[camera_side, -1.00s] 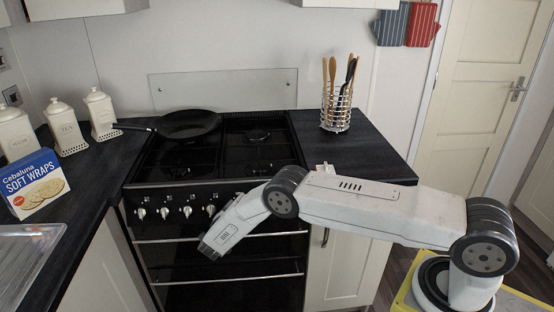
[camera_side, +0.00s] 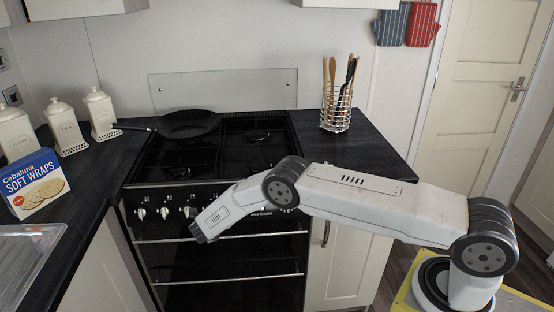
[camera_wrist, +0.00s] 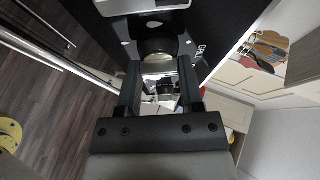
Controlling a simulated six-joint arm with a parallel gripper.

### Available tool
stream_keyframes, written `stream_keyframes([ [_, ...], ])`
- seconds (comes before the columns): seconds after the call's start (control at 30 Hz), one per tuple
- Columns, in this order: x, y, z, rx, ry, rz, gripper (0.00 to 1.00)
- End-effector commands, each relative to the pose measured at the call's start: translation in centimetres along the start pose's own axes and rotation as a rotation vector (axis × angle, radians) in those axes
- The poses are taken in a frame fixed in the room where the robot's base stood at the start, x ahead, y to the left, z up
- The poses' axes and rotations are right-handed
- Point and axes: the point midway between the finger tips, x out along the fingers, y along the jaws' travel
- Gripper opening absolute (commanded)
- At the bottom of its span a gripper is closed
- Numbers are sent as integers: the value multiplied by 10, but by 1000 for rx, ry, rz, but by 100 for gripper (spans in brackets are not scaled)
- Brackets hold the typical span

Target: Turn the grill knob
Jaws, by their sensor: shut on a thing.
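The black cooker has a row of silver knobs along its front panel; the left ones show in the side view (camera_side: 164,213). My gripper (camera_side: 196,235) is at the front panel in the side view, and my arm covers the right part of the row. In the wrist view, the two dark fingers of my gripper (camera_wrist: 158,66) close around a round silver knob (camera_wrist: 158,46), beside lettering on the black panel that I read only in part. The fingertips' contact is partly hidden, and the knob's pointer does not show clearly.
A black frying pan (camera_side: 187,123) sits on the back left of the hob. Oven handle bars (camera_side: 262,277) run below the knobs. A wraps box (camera_side: 36,184) and white canisters (camera_side: 103,116) stand on the left worktop; a utensil holder (camera_side: 337,110) stands on the right.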

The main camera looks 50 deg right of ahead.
Motion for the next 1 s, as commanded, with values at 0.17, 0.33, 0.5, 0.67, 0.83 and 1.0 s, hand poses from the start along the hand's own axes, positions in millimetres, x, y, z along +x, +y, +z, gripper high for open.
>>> stream_keyframes([
  [0.17, -1, 1, 0, 8, -2, 6, 0],
  [0.33, -1, 1, 0, 7, -3, 5, 0],
  [0.5, -1, 1, 0, 6, -2, 5, 76],
  [0.67, 0, 1, 0, 6, -1, 4, 83],
  [0.83, 0, 0, 0, 7, -1, 4, 83],
  [1.0, -6, 0, 1, 7, -2, 4, 83],
])
